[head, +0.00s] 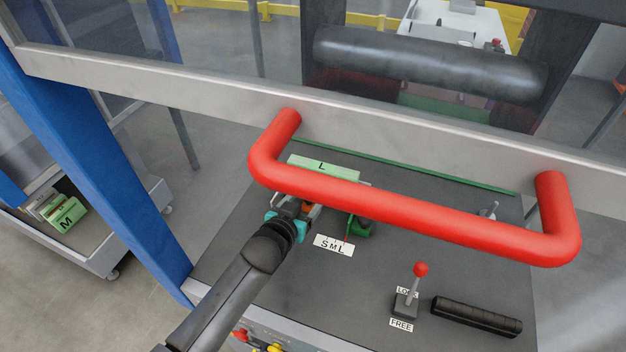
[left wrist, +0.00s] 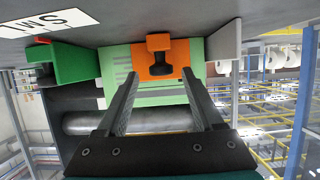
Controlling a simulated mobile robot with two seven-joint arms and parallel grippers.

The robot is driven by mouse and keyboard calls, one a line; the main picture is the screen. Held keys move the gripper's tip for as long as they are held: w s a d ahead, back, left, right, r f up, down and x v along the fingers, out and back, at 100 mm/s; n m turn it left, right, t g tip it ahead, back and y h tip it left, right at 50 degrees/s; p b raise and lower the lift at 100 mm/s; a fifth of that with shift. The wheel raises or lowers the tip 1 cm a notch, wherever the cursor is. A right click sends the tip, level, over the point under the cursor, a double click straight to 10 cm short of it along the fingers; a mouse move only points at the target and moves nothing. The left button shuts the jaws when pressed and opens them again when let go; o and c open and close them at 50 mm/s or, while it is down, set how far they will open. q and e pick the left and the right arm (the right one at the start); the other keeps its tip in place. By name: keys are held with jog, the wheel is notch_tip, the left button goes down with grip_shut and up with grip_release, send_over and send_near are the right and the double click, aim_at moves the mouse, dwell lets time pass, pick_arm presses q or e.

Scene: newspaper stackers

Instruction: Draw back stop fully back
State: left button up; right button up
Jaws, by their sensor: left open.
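My left gripper (head: 300,208) is over the dark deck, under the red bar, which partly hides it. In the left wrist view its two fingers (left wrist: 160,82) are apart, with no object between them. Just beyond the tips is an orange block with a black knob (left wrist: 163,60); I cannot tell whether they touch it. A light green block marked L (head: 325,167) lies behind, and its face (left wrist: 118,70) fills the background. A dark green stop piece (left wrist: 72,63) stands to the left in the wrist view and beside the SML label (head: 334,245) in the head view (head: 360,227). My right gripper is not seen.
A thick red bar handle (head: 400,212) on a grey frame crosses above the deck. A red-knobbed lever (head: 420,270) stands between LOCK and FREE labels. A black grip (head: 477,315) lies right of it. A grey upright plate (left wrist: 224,42) is beside the orange block.

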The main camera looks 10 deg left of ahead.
pick_arm(q)
jog(key=c, duration=1)
grip_shut()
jog(key=shift+d, duration=0.15)
